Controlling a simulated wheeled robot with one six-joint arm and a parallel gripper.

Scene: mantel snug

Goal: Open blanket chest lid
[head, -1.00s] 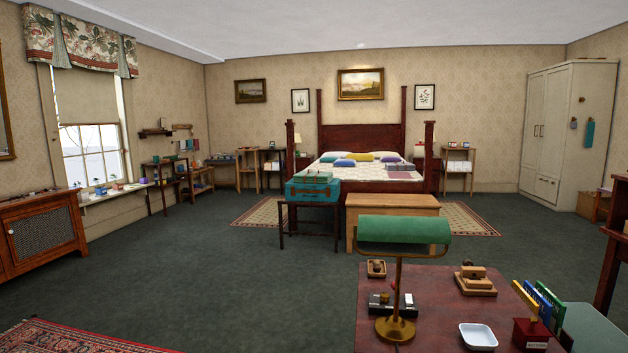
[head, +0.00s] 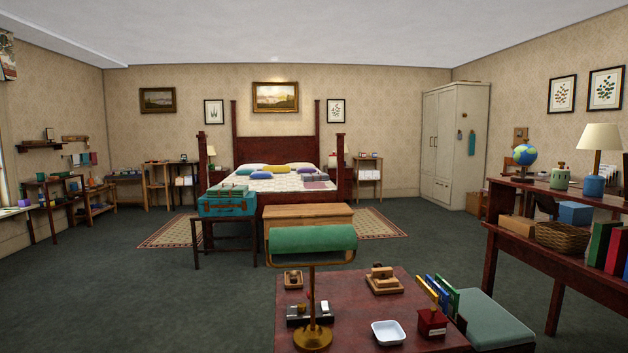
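A light wooden blanket chest (head: 290,213) stands at the foot of the four-poster bed, in the middle distance. Its flat lid looks shut. The green shade of a desk lamp in front hides the lower part of the chest front. My gripper is not in the head view.
A dark red desk (head: 355,285) with a green-shaded brass lamp (head: 313,240) stands close in front, between me and the chest. A stand with a teal suitcase (head: 228,205) is left of the chest. Shelves (head: 545,260) stand at right. Carpet at left is clear.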

